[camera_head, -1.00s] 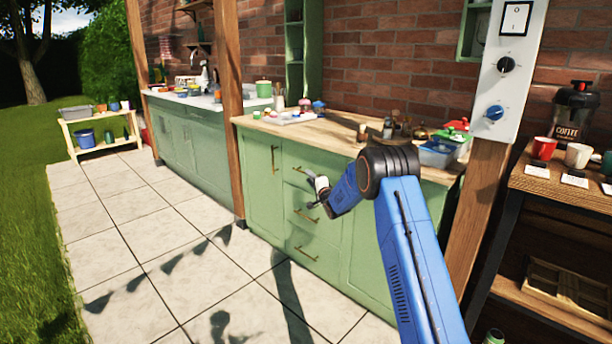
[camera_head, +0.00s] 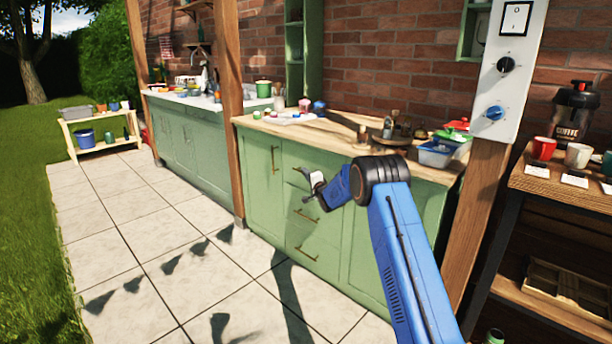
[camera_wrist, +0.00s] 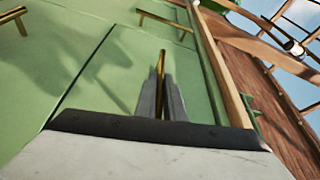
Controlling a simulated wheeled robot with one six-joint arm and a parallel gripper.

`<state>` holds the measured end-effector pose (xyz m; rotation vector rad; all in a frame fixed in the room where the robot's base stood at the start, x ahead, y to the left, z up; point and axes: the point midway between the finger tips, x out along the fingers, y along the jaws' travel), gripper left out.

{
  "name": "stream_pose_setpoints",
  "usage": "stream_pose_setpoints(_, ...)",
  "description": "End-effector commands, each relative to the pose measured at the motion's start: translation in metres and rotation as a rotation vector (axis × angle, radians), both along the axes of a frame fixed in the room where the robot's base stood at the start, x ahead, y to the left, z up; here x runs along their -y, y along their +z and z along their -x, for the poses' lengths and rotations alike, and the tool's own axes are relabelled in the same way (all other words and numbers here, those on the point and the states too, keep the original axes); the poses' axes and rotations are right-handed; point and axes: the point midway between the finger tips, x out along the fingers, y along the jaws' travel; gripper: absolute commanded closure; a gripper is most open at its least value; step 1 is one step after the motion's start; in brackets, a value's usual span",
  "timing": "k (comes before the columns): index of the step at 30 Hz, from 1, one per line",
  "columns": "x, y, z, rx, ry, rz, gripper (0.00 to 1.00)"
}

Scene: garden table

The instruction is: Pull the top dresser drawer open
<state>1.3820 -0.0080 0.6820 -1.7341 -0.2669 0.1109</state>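The green dresser (camera_head: 262,200) has a stack of drawers in its middle under a wooden top. The top drawer (camera_wrist: 125,75) looks flush or nearly so; I see no clear gap at its front. Its brass handle (camera_wrist: 162,57) shows between my fingertips in the wrist view, partly hidden by them. My gripper (camera_wrist: 162,75) has its two dark fingers close together around this handle and looks shut on it. In the head view my gripper (camera_head: 308,190) is at the upper drawer front.
Brass handles of the left door (camera_wrist: 165,22) and the middle drawer (camera_head: 306,215) are close by. A wooden post (camera_head: 475,220) stands at the right. The tiled floor (camera_head: 200,270) in front is clear.

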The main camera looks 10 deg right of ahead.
Motion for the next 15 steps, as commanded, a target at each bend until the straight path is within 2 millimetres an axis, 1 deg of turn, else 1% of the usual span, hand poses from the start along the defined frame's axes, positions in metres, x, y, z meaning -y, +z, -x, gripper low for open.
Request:
stream_pose_setpoints(5, -0.003, -0.001, 0.002, -0.001, 0.000, -0.001, 1.00)
stream_pose_setpoints(8, -0.010, -0.001, 0.007, -0.001, 0.001, -0.001, 1.00)
stream_pose_setpoints(11, -0.022, -0.001, 0.015, -0.002, 0.002, 0.000, 1.00)
stream_pose_setpoints(15, -0.046, -0.001, 0.033, -0.003, 0.003, -0.001, 1.00)
